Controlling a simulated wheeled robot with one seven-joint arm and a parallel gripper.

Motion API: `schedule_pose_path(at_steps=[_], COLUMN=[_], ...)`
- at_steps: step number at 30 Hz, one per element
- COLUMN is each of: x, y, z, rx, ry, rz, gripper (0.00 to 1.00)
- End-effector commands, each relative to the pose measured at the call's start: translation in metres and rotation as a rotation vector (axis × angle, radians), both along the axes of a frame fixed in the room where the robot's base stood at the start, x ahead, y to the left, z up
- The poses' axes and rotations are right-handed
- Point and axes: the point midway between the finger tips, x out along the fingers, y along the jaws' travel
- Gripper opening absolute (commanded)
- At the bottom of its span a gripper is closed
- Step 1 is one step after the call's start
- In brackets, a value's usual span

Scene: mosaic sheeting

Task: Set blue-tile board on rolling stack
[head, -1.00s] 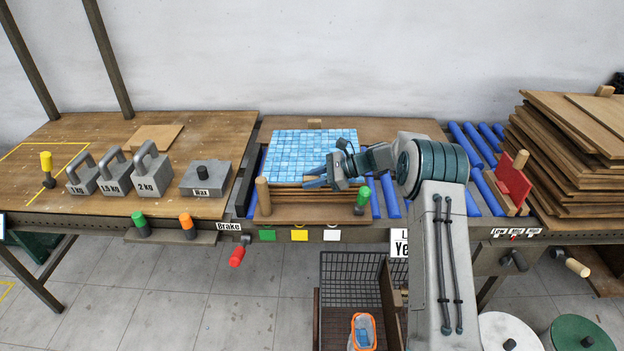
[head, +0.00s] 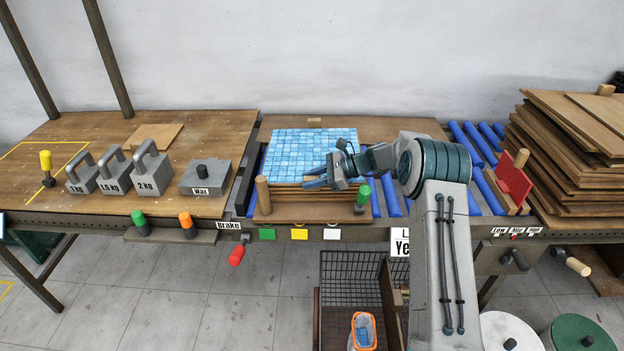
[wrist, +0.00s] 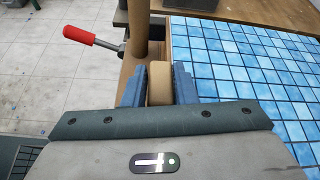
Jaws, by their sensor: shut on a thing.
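The blue-tile board (head: 300,155) lies level on top of the stack of brown boards (head: 310,205) on the blue rollers. Its tiled face also fills the right of the wrist view (wrist: 240,65). My gripper (head: 316,182) is at the board's front edge. In the wrist view my gripper (wrist: 158,88) has its two blue fingers on either side of a small wooden block (wrist: 160,80) at the board's edge, shut on it. Whether the board rests fully on the stack under it is hard to tell.
A wooden post (head: 263,195) and a green-topped peg (head: 363,195) stand at the stack's front corners. A red-handled brake lever (head: 237,255) hangs at the front. Weights (head: 152,172) stand on the left table. A tall pile of boards (head: 575,150) is at the right.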

Motion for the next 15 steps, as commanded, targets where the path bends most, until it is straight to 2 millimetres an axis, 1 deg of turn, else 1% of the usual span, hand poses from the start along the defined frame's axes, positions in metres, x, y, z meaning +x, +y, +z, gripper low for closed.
schedule_pose_path(at_steps=[1,11,12,13,14,15], x=[0.0014,0.0014,0.0014,0.0014,0.0013,0.0011], y=[0.0005,0.0004,0.0004,0.0004,0.0002,0.0001], z=[0.0032,-0.0025,-0.0017,-0.0017,-0.0020,-0.0025], rx=[0.003,0.003,0.003,0.002,0.002,0.002], ry=[-0.012,-0.012,-0.012,-0.012,-0.011,-0.008], rz=[0.002,0.002,0.002,0.001,0.001,0.001], gripper=[0.00,0.00,0.36,0.45,0.51,0.51])
